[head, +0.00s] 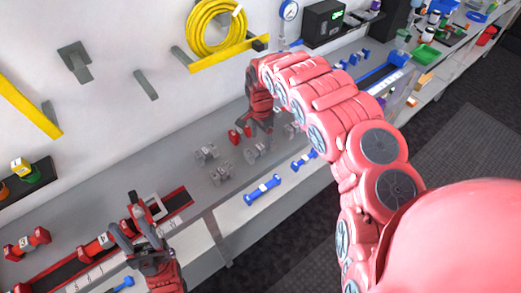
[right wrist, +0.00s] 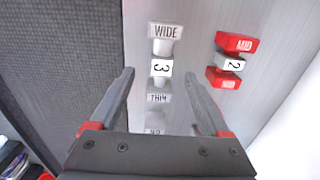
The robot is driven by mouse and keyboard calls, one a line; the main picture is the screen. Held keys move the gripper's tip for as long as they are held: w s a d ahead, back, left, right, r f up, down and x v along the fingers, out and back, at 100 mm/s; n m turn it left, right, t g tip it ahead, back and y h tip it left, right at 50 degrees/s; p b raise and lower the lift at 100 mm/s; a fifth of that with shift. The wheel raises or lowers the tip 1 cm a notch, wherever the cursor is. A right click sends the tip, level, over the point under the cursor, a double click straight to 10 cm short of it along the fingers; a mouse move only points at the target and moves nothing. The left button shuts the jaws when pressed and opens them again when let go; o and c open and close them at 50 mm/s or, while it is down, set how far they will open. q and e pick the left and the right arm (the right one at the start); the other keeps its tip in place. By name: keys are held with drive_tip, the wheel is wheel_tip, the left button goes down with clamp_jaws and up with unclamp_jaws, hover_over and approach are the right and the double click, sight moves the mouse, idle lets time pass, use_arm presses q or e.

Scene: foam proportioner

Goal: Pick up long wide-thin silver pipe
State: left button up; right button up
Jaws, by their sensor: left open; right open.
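A silver pipe (right wrist: 162,67) lies between and below my right gripper's open fingers (right wrist: 160,74) in the right wrist view. Its ends read WIDE and THIN, with a white 3 label in its middle. The fingers stand on either side of it and do not visibly grip it. In the head view my right gripper (head: 264,134) points down over the bench, close to a silver pipe (head: 256,153). More silver pipes (head: 206,153) (head: 222,174) lie to its left. My left gripper (head: 124,212) is open and empty, near the red-edged tray at lower left.
A red pipe marked MID and 2 (right wrist: 229,61) lies right of the silver one. Blue pipes (head: 262,188) lie along the bench's front. Another labelled piece (right wrist: 155,130) is partly hidden below. A yellow hose (head: 214,28) hangs on the wall. A blue tray (head: 387,72) is farther right.

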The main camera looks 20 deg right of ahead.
sight(260, 146)
drive_tip(key=shift+w+a+f+p, duration=0.1)
drive_tip(key=shift+f+p, duration=0.5)
drive_tip(key=shift+f, duration=0.1)
wheel_tip(260, 146, down, 2)
drive_tip(key=shift+f+p, duration=0.25)
drive_tip(key=shift+p, duration=0.2)
drive_tip(key=shift+w+f, duration=0.1)
drive_tip(key=shift+f, duration=0.5)
clamp_jaws()
